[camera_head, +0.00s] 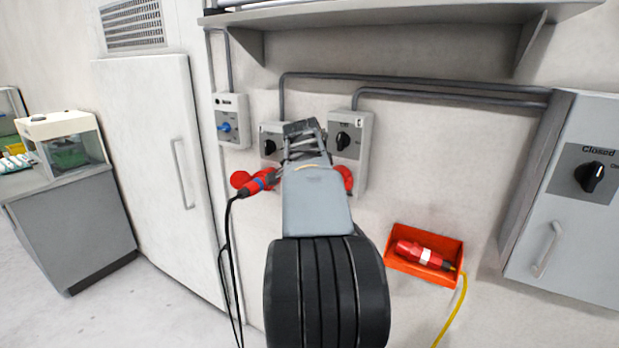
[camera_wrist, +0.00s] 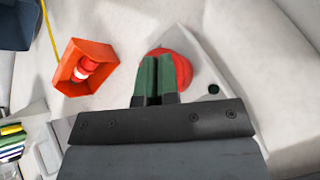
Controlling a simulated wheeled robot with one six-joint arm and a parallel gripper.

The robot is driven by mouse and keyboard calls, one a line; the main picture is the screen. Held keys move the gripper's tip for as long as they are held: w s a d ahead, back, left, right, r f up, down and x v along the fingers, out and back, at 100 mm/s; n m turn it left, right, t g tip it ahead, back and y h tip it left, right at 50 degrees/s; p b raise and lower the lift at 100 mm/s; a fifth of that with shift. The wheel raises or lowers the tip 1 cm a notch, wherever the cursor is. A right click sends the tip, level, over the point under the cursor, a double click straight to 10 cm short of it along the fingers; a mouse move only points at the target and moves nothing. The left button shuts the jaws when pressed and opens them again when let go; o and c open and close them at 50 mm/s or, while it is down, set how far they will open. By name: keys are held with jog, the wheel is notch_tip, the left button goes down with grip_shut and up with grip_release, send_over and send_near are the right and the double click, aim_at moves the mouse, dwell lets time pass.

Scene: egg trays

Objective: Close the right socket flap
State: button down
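The right socket box (camera_head: 364,150) is a grey wall box with a black knob. Its red socket (camera_head: 346,176) is partly hidden behind my arm in the head view. In the wrist view a round red part, the socket or its flap (camera_wrist: 183,66), shows behind my fingertips. I cannot tell the flap's angle, or whether the fingers touch it. My gripper (camera_wrist: 158,62) has its two green fingers side by side with almost no gap, shut and with nothing seen between them. In the head view my arm covers the fingertips.
The left socket box (camera_head: 267,132) has a red and blue plug (camera_head: 262,181) with a black cable hanging down. An orange holder (camera_head: 428,272) with a red plug (camera_head: 422,254) is at lower right. A grey cabinet (camera_head: 560,215) stands at right and a shelf (camera_head: 400,16) juts out above.

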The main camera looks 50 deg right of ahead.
jog(key=w+a+r+n+b, duration=0.2)
jog(key=w+a+r, duration=0.1)
jog(key=a+r, duration=0.55)
jog(key=a+f+n+t+y, duration=0.1)
jog(key=a+f+n+y, duration=0.1)
jog(key=a+f+n, duration=0.5)
jog(key=a+f+n+y, duration=0.1)
jog(key=a+f+n, duration=0.3)
jog(key=f, duration=0.5)
jog(key=s+a+f+n+y, duration=0.2)
jog(key=s+a+f+n, duration=0.2)
jog(key=a+f, duration=0.2)
jog(key=s+a+f+n+y, duration=0.2)
jog(key=s+a+f+n, duration=0.3)
jog(key=a, duration=0.5)
jog(key=shift+f+n, duration=0.3)
jog(key=shift+f, duration=0.5)
